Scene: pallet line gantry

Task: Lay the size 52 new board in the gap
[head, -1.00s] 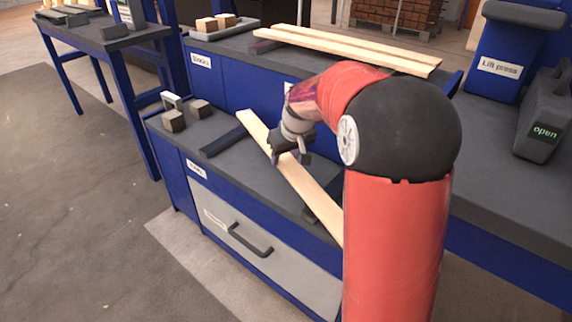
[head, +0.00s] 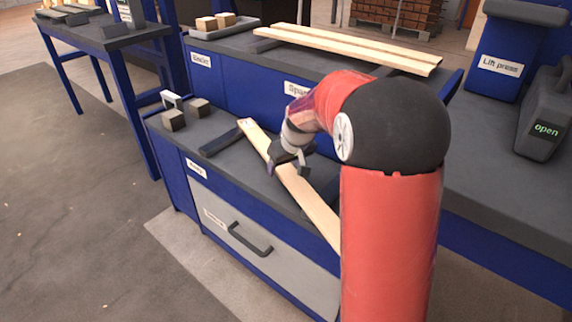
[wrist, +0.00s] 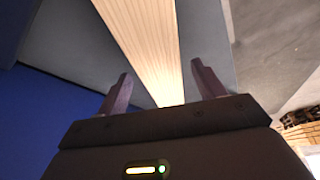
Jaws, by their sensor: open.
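A pale wooden board (head: 313,204) lies lengthwise over the lower blue bench, apparently across two dark bars; its near end is hidden behind my arm. No size mark on it is readable. My gripper (head: 288,172) is just above the board, around its middle. In the wrist view the board (wrist: 146,45) runs between the two spread fingers of my gripper (wrist: 160,88), with room on both sides. My gripper is open and empty. I cannot tell where the gap is.
Two more pale boards (head: 350,46) lie side by side on the upper bench behind. Small blocks (head: 173,120) stand at the lower bench's left end, above a grey drawer (head: 250,262). A lift press (head: 508,55) and a grey unit reading "open" (head: 545,115) are at right.

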